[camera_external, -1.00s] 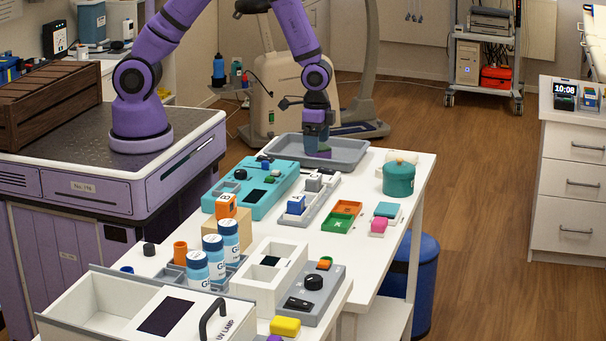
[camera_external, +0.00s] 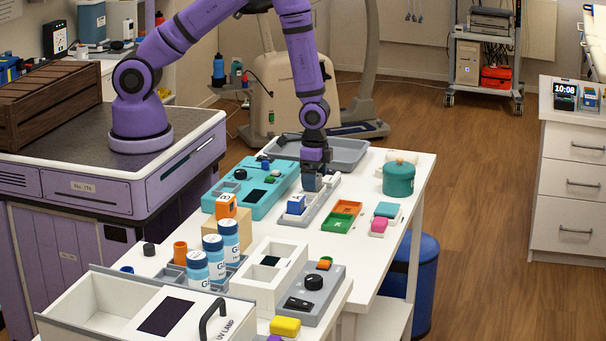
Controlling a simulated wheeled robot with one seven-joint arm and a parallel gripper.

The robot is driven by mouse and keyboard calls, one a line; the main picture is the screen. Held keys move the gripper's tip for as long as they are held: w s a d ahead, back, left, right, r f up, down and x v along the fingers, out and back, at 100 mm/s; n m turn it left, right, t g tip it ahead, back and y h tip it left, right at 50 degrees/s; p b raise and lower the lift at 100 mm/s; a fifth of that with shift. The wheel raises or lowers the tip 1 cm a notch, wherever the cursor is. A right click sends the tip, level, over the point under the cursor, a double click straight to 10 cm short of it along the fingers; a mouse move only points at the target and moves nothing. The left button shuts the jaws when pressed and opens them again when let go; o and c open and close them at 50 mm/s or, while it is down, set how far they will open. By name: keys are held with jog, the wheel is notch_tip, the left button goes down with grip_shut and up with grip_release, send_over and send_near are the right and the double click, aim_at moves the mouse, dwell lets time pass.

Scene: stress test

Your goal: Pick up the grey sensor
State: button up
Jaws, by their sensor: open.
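My gripper (camera_external: 312,184) points straight down at the far end of the light grey rack (camera_external: 318,208). It is open. Its fingers are at the spot where a small grey-white block, which looks like the grey sensor, stood in the rack. The block is now mostly hidden behind the fingers, and I cannot tell whether they touch it. A blue and white block (camera_external: 296,205) stands in the nearer part of the rack, just left of and in front of my gripper.
A teal panel box (camera_external: 238,197) lies left of the rack and an empty grey tray (camera_external: 345,151) behind it. An orange and green tray (camera_external: 340,219), a pink block (camera_external: 379,228) and a teal pot (camera_external: 398,179) stand to the right. White bottles (camera_external: 213,259) stand nearer the camera.

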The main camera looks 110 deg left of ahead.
jog(key=shift+f, duration=0.4)
jog(key=c, duration=1)
jog(key=shift+r, duration=0.15)
jog(key=shift+c, duration=0.2)
